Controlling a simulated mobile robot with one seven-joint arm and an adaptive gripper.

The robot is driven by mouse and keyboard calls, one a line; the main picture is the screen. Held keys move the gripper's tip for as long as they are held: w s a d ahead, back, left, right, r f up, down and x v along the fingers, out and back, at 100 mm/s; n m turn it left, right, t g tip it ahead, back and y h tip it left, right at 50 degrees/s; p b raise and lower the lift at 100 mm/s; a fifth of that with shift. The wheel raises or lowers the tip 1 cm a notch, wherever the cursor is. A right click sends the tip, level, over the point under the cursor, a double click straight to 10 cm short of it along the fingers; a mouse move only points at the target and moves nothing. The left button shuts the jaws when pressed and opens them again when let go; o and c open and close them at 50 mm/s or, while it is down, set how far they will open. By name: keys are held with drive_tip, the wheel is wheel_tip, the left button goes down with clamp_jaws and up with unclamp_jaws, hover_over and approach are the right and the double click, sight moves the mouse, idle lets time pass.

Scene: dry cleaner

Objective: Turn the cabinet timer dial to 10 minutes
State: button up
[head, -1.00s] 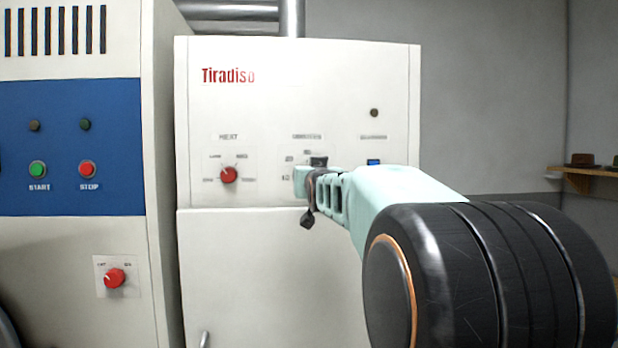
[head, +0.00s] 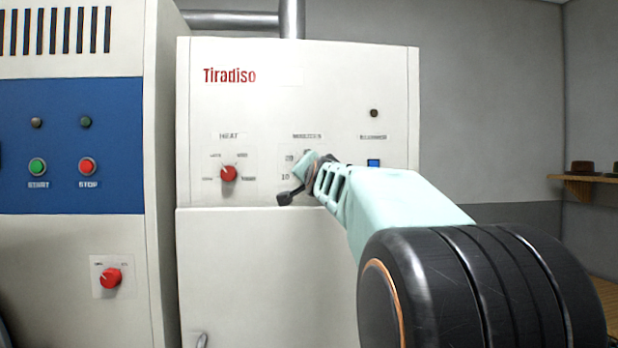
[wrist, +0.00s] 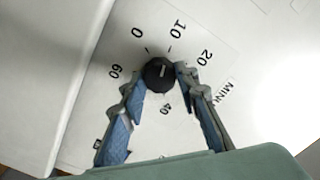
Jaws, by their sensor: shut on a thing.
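The black timer dial (wrist: 160,73) sits on the white cabinet face, inside a ring of printed numbers, in the wrist view. My gripper (wrist: 160,75) is shut on it, one finger on each side. A pale mark on the dial points up toward the gap between 0 and 10, seemingly closer to the 10 (wrist: 178,29); I cannot tell the exact alignment. In the head view my gripper (head: 306,170) covers the dial, on the white cabinet (head: 300,100) under the "MINUTES" label.
A red heat knob (head: 229,174) is left of my gripper and a blue switch (head: 374,163) is right of it. The cabinet door (head: 260,270) is below. A machine with a blue panel (head: 60,140) stands at left; a shelf (head: 590,179) hangs at far right.

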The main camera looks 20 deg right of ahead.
sight(307, 137)
drive_tip(key=shift+r+m, duration=0.1)
drive_tip(key=shift+m, duration=0.5)
drive_tip(key=o, duration=1.1)
drive_tip(key=shift+o, duration=0.2)
wheel_tip(307, 137, up, 8)
drive_tip(key=shift+a+f, duration=0.1)
drive_tip(key=shift+a, duration=0.05)
drive_tip(key=shift+d+r, duration=0.2)
drive_tip(key=shift+r, duration=0.85)
